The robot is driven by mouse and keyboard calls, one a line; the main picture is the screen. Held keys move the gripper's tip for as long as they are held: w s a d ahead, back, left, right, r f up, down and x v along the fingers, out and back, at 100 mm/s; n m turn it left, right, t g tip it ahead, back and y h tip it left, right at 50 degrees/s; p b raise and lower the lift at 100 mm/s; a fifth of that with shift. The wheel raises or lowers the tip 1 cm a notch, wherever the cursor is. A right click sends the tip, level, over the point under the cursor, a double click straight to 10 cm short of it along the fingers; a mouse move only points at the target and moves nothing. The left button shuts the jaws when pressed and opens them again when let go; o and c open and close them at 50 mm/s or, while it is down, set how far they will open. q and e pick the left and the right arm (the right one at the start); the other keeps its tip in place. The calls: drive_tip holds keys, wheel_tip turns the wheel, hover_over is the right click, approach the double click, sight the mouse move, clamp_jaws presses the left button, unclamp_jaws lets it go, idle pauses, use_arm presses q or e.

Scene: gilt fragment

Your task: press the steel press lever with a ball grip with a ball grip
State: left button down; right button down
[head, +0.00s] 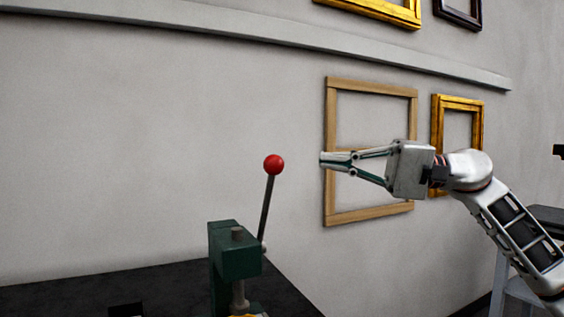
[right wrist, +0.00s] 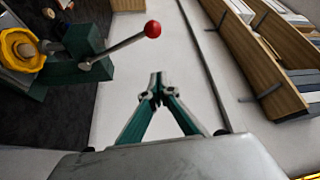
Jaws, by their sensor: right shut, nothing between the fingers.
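The steel press lever (head: 267,208) rises from a green press (head: 235,255) and leans slightly right, with a red ball grip (head: 273,165) at its top. My right gripper (head: 322,159) is shut and empty, to the right of the ball grip and apart from it, at about its height. In the right wrist view the lever (right wrist: 118,47) and its red ball (right wrist: 153,29) show beyond and left of the shut fingertips (right wrist: 155,88). My left gripper is in neither view.
The press stands on a dark tabletop (head: 60,295). Picture frames, a wooden one (head: 330,190) and a gilt one (head: 438,125), hang on the grey wall behind my right arm. In the right wrist view, wooden racks with boards (right wrist: 250,60) stand at the right. A yellow round part (right wrist: 20,50) is on the press.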

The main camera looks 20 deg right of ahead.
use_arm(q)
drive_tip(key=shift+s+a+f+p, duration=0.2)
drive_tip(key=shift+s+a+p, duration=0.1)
use_arm(e)
drive_tip(key=a, duration=0.9)
drive_tip(key=shift+w+a, duration=0.25)
drive_tip(key=shift+w, duration=0.15)
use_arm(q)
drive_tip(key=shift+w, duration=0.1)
use_arm(e)
drive_tip(key=shift+r, duration=0.1)
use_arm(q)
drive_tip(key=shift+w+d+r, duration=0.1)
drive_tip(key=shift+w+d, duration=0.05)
